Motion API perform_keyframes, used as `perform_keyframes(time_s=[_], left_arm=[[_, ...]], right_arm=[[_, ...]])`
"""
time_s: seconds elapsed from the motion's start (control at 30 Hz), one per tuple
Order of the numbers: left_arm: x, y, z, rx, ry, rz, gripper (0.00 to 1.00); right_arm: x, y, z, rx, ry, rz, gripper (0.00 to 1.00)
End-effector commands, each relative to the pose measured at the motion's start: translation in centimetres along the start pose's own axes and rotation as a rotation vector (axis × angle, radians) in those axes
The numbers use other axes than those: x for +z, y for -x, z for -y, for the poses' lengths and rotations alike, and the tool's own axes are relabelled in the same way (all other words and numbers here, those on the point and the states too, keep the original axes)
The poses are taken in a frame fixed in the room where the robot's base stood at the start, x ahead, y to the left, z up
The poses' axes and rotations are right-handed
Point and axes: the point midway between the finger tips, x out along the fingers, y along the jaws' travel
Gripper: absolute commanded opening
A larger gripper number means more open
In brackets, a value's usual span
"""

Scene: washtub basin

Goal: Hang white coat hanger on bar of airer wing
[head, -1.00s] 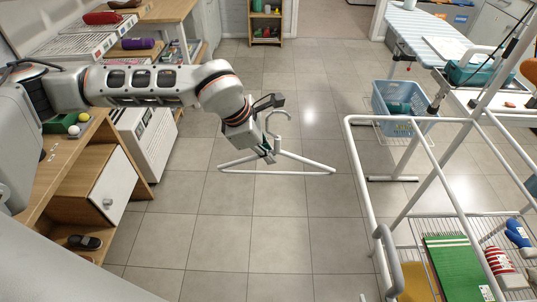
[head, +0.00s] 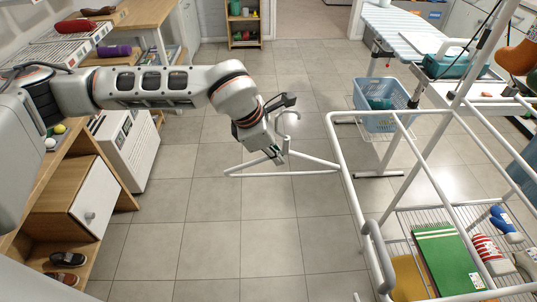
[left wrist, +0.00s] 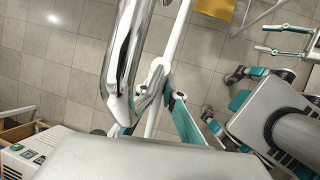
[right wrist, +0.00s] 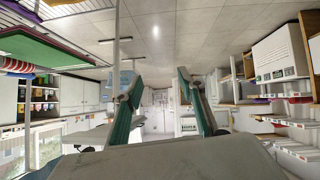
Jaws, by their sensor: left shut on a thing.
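The white coat hanger (head: 315,167) hangs in the air over the floor, its hook (head: 290,113) pointing up. My left gripper (head: 279,154) is shut on it near the neck. In the left wrist view the hanger's shiny hook (left wrist: 124,55) fills the foreground, with its white bar (left wrist: 178,32) behind the left gripper (left wrist: 165,98). The airer (head: 352,190) stands at the right, its white wing bar (head: 405,112) on top. The hanger's right end appears close to the airer's left frame tube; I cannot tell whether they touch. My right gripper (right wrist: 159,77) is open and empty, outside the head view.
A blue basket (head: 382,115) stands beyond the airer, near an ironing board (head: 400,25). The middle floor is clear.

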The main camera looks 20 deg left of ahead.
Motion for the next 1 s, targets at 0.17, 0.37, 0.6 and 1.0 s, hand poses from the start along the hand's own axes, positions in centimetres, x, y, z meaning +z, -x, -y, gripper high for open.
perform_keyframes(time_s=[0.17,0.37,0.6,1.0], left_arm=[[1.2,-0.6,0.1,-0.001,0.0,0.001,0.0],[2.6,-1.1,0.3,0.0,-0.001,0.001,0.0],[4.2,-1.8,0.4,-0.001,0.0,0.0,0.0],[6.8,-2.9,0.7,-0.002,0.0,0.001,0.0]], right_arm=[[0.0,-0.2,-0.1,0.002,0.003,-0.003,0.4],[-0.1,-0.3,-0.2,0.005,0.006,-0.008,0.4],[0.4,-0.6,-0.3,0.007,0.011,-0.003,0.4],[1.3,-1.0,-0.3,0.009,0.018,0.004,0.4]])
